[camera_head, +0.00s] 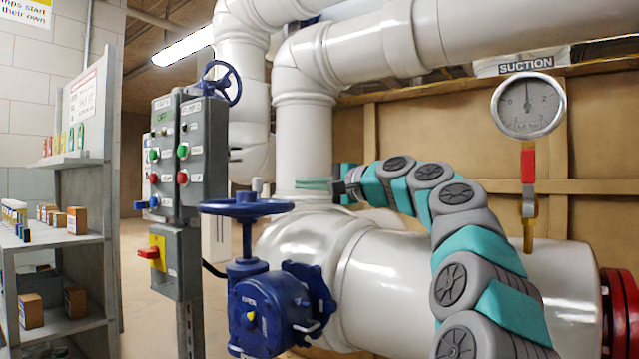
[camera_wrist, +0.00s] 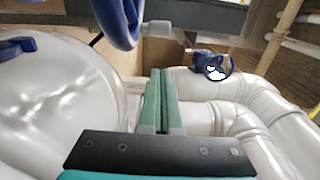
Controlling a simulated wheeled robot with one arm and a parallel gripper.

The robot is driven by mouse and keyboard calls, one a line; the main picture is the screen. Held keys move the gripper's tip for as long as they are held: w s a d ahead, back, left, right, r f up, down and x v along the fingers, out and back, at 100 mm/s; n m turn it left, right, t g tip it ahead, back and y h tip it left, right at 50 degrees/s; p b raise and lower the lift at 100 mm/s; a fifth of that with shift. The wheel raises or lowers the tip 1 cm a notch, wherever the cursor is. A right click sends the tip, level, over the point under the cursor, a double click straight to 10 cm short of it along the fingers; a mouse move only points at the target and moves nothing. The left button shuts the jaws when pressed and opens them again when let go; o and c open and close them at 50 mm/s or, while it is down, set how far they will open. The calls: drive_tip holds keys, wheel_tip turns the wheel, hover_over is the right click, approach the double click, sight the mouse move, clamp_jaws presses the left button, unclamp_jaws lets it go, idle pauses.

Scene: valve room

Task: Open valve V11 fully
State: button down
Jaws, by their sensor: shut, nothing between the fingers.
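A blue handwheel (camera_head: 246,206) with a pale upright knob on its rim sits on a blue valve body (camera_head: 265,308) in front of the large white pipe. I cannot read a V11 label on it. My gripper (camera_head: 302,184) is to the right of this wheel, at about knob height, with its fingers together and empty. In the wrist view my gripper's green fingers (camera_wrist: 158,75) point toward a blue wheel rim (camera_wrist: 121,22) with a grey knob (camera_wrist: 156,28); the fingertips appear apart from the knob.
Another blue handwheel (camera_head: 222,83) is higher up behind the control boxes (camera_head: 190,150). A small blue valve (camera_wrist: 214,67) shows farther off in the wrist view. White pipes (camera_head: 380,270) run below and right of my gripper. A gauge (camera_head: 528,105) marked SUCTION is at right, shelves (camera_head: 75,240) at left.

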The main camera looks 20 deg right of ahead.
drive_tip(key=shift+w+a, duration=0.6)
drive_tip(key=shift+a, duration=0.4)
drive_tip(key=shift+w+a, duration=0.6)
drive_tip(key=shift+a, duration=0.4)
drive_tip(key=shift+w+a, duration=0.6)
drive_tip(key=shift+a, duration=0.4)
drive_tip(key=shift+d, duration=0.1)
